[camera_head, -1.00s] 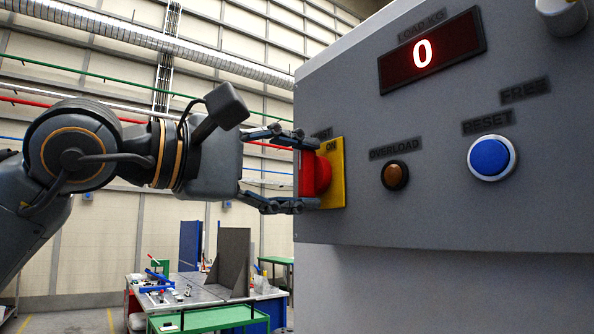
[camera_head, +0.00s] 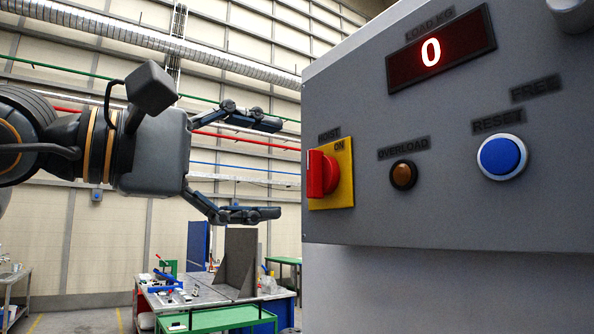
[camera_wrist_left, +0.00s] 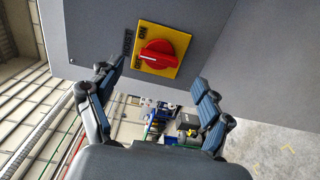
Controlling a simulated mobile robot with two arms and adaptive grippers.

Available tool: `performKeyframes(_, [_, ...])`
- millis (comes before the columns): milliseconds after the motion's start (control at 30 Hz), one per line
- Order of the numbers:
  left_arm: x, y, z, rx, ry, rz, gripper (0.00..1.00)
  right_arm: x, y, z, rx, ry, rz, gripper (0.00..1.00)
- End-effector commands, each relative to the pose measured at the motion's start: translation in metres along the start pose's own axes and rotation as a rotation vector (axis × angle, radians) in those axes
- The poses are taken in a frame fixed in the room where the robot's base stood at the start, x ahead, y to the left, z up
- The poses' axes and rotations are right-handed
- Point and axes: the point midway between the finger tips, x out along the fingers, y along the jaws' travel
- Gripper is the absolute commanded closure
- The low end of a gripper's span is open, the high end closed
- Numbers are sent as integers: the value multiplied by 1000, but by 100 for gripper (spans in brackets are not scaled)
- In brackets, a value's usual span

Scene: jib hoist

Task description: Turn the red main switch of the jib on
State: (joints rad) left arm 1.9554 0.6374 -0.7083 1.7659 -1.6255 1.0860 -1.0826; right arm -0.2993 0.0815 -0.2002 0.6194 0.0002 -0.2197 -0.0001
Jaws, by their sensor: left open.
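The red main switch (camera_head: 320,174) is a rotary knob on a yellow plate (camera_head: 344,172) at the left of the grey control panel. An ON label shows at the plate's top. My left gripper (camera_head: 273,168) is open and empty, left of the knob and apart from it, with one finger above and one below its height. In the left wrist view, the knob (camera_wrist_left: 157,54) shows beyond and between the open fingers, its grip lying roughly crosswise. My right gripper is not in view.
The grey panel (camera_head: 450,215) also carries a display (camera_head: 440,48) reading 0, an amber overload lamp (camera_head: 403,174) and a blue reset button (camera_head: 502,156). A workbench (camera_head: 215,290) stands far behind. The air left of the panel is free around my gripper.

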Motion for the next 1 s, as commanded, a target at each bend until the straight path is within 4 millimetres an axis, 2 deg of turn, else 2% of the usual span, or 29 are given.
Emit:
performKeyframes(133, [-31,0,-1,-1,3,1,21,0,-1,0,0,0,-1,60])
performKeyframes(333, [-55,-1,-1,-1,0,-1,21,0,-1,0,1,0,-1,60])
performKeyframes(500, [-60,-1,0,0,0,-1,21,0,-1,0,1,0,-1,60])
performKeyframes(1000, [-58,-2,-2,-19,-9,-3,21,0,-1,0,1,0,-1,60])
